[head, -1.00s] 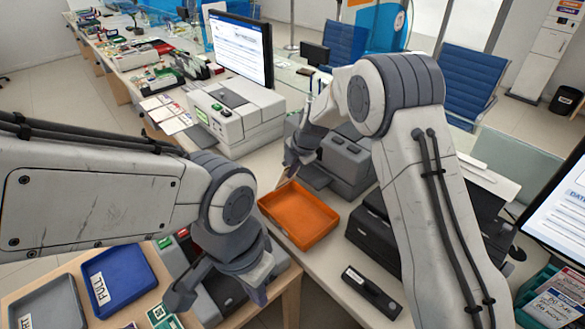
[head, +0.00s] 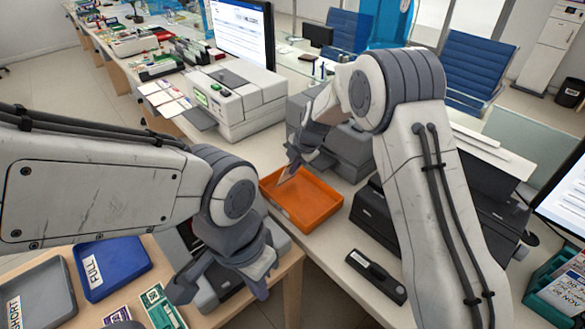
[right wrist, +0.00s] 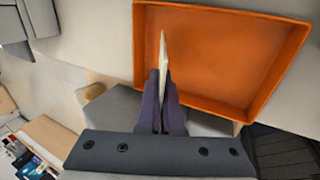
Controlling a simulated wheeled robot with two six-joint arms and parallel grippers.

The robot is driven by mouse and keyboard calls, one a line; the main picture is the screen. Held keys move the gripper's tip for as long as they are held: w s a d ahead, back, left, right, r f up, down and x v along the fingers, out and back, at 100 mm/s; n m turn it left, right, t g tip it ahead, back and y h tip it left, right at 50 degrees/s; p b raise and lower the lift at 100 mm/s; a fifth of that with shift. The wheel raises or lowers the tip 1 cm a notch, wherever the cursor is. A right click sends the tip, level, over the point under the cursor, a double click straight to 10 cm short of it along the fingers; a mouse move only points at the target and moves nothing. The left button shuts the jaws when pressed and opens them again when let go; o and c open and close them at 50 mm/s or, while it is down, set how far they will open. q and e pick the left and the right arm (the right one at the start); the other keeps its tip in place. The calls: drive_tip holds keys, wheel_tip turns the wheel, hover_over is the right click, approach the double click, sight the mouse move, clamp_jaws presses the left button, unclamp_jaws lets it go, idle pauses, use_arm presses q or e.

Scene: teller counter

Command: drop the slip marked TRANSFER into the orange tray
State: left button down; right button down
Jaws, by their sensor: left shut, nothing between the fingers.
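The orange tray (head: 318,222) sits on the counter in the middle of the head view. It fills much of the upper right wrist view (right wrist: 255,108). My right gripper (head: 293,160) is above the tray's far left part, pointing down. In the right wrist view its fingers (right wrist: 163,98) are shut on a thin white slip (right wrist: 163,60), seen nearly edge-on, with the tray behind it. The slip shows as a pale sliver in the head view (head: 286,175); its marking cannot be read. My left gripper (head: 261,288) is shut and empty, over the lower wooden table.
A blue tray marked FULL (head: 118,262) and a grey tray marked SHORT (head: 45,285) lie at lower left. A printer (head: 245,105) stands behind the orange tray. A dark device (head: 376,276) lies on the counter in front. More slips (head: 170,100) lie left of the printer.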

drive_tip(key=shift+f, duration=0.3)
drive_tip(key=c, duration=1)
unclamp_jaws()
drive_tip(key=shift+r, duration=0.1)
drive_tip(key=shift+r+p, duration=1.3)
drive_tip(key=shift+r, duration=2.15)
